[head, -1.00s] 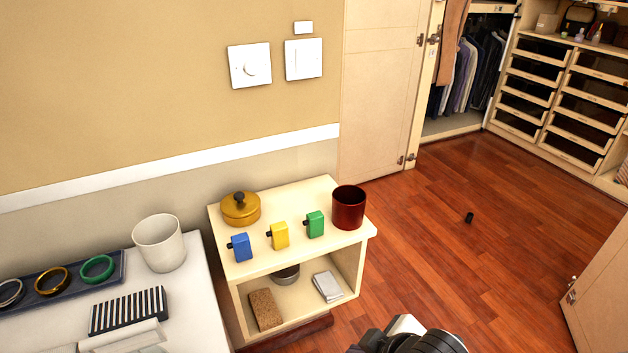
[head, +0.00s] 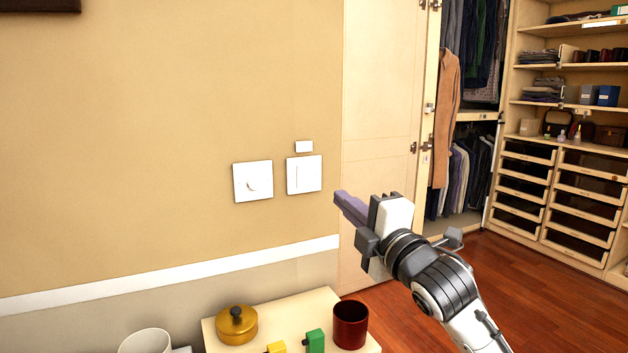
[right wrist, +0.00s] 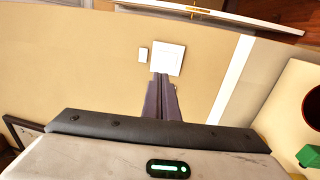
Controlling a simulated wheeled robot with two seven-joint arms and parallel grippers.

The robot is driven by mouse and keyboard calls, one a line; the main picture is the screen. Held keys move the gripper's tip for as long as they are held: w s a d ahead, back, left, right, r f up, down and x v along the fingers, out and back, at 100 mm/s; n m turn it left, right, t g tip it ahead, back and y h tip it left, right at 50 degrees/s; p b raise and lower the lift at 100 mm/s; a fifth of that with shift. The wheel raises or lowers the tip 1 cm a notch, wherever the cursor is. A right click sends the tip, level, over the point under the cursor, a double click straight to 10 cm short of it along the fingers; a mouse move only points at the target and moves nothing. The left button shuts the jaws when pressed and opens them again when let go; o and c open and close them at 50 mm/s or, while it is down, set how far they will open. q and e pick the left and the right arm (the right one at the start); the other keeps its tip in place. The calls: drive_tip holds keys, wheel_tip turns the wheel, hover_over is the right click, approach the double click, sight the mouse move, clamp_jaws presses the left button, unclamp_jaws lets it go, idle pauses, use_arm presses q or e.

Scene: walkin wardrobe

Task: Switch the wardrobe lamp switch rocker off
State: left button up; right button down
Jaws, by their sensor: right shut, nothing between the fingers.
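A white square switch plate (head: 304,174) with a flat rocker is on the tan wall, under a small blank-looking white label (head: 304,146). Which way the rocker is tipped cannot be made out. My right gripper (head: 339,198) is shut and empty, its purple-grey fingers pointing at the wall just right of and below the plate in the head view. In the right wrist view the fingertips (right wrist: 161,78) overlap the lower edge of the plate (right wrist: 168,57); whether they touch it cannot be told. My left gripper is not in view.
Below stands a small shelf unit (head: 283,310) with a yellow pot (head: 237,324) and a dark red cup (head: 350,325). A cream door (head: 385,100) is to the right.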

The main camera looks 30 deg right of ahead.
sight(308, 170)
drive_tip(key=w, duration=0.4)
drive_tip(key=w+r+p, duration=0.1)
drive_tip(key=w, duration=0.9)
drive_tip(key=shift+d+r+p, duration=0.25)
drive_tip(key=shift+d+p, duration=0.1)
drive_tip(key=shift+p, duration=0.05)
drive_tip(key=shift+s, duration=0.1)
